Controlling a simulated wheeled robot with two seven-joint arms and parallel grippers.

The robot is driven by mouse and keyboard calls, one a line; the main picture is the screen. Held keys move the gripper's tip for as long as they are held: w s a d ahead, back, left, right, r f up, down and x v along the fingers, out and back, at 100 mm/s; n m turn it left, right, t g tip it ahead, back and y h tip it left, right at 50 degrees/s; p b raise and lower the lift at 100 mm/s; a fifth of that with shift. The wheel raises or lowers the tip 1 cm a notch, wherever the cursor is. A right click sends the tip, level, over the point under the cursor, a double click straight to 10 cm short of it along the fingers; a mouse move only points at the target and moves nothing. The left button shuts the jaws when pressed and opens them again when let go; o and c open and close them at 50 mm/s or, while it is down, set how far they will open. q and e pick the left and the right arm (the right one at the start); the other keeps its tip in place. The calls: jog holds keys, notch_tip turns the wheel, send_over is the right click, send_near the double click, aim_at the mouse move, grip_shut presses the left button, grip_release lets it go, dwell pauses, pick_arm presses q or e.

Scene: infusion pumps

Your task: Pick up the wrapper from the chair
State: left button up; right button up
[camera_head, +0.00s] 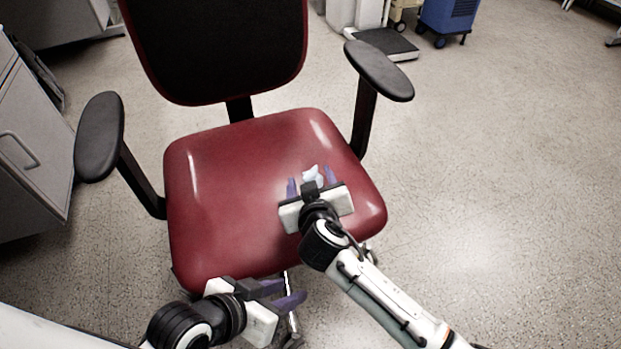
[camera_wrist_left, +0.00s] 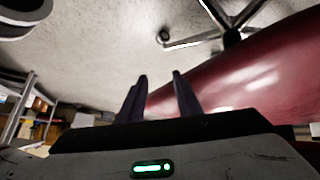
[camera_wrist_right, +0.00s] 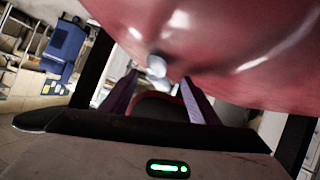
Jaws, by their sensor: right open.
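The wrapper (camera_head: 313,174) is a small crumpled white piece on the red chair seat (camera_head: 225,190), toward its right side. My right gripper (camera_head: 312,182) is open, with its two purple fingers on either side of the wrapper in the head view. In the right wrist view the wrapper (camera_wrist_right: 157,66) shows ahead of and between the fingers. I cannot tell whether the fingers touch it. My left gripper (camera_head: 282,293) is at the seat's front edge, low in the head view. Its fingers are apart and empty, and they also show in the left wrist view (camera_wrist_left: 159,90).
The chair has a black backrest (camera_head: 220,45) and two armrests, left (camera_head: 99,137) and right (camera_head: 379,70). A grey cabinet (camera_head: 30,150) stands at the left. A blue unit (camera_head: 448,15) stands at the back. The floor on the right is clear.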

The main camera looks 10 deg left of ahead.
jog(key=shift+c, duration=0.5)
jog(key=c, duration=1.1)
